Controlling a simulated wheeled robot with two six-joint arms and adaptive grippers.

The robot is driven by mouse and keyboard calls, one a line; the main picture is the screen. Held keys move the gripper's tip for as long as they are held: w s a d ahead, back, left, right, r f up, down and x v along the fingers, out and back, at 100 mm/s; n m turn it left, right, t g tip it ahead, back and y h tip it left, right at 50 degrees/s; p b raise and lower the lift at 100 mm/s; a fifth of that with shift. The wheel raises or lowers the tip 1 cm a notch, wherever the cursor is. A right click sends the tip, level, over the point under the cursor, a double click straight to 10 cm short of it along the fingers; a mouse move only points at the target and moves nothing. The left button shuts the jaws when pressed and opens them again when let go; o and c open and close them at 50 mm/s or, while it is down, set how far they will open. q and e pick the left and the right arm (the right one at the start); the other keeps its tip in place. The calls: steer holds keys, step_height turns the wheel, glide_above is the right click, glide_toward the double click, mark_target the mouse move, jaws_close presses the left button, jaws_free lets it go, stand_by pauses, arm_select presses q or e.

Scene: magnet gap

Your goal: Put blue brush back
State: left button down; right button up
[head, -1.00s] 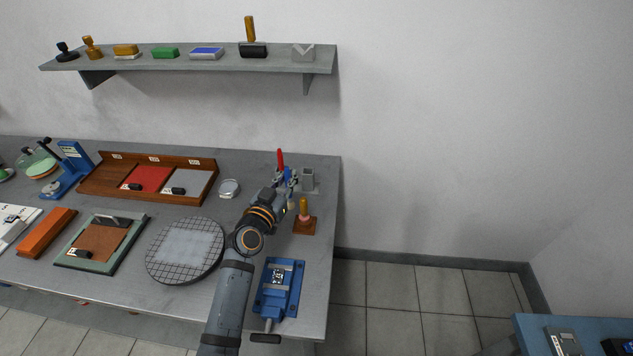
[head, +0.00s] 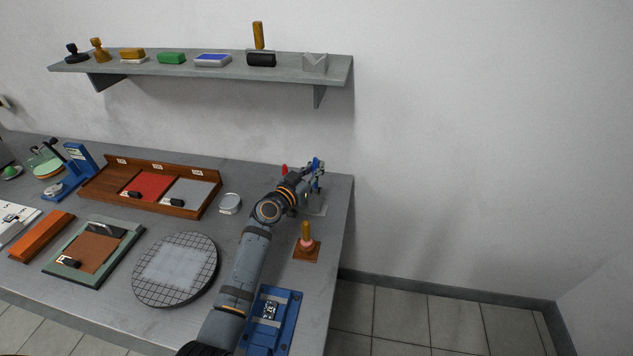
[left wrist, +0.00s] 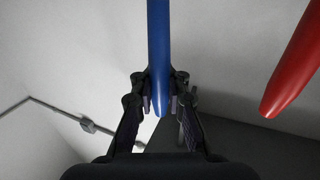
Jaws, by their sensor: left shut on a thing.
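My left gripper (head: 312,176) is over the back right corner of the bench, shut on the blue brush (head: 316,162). In the left wrist view the blue brush's handle (left wrist: 158,45) runs down between the two fingers (left wrist: 160,82). A red handle (head: 284,168) stands just left of the gripper in the head view. It also shows apart from the fingers in the left wrist view (left wrist: 292,62). A grey holder (head: 317,206) stands below the gripper, partly covered by it. Whether the brush touches the holder cannot be told. My right gripper is out of view.
A wooden-handled plunger-like tool on a brown base (head: 306,248) stands in front of the holder. A blue device (head: 285,320) is partly behind my arm. The wall shelf (head: 335,68) is above.

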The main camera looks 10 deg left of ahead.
mark_target(316, 187)
arm_select(q)
step_height(316, 187, down, 3)
steer(key=shift+s+f+b, duration=0.15)
steer(key=shift+f+b, duration=0.05)
steer(key=shift+b, duration=0.4)
steer(key=shift+f, duration=0.1)
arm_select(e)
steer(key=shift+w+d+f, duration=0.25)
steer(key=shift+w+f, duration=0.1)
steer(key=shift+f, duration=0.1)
arm_select(q)
steer(key=shift+f, duration=0.1)
steer(key=c, duration=1.3)
jaws_free()
steer(key=shift+c, duration=0.2)
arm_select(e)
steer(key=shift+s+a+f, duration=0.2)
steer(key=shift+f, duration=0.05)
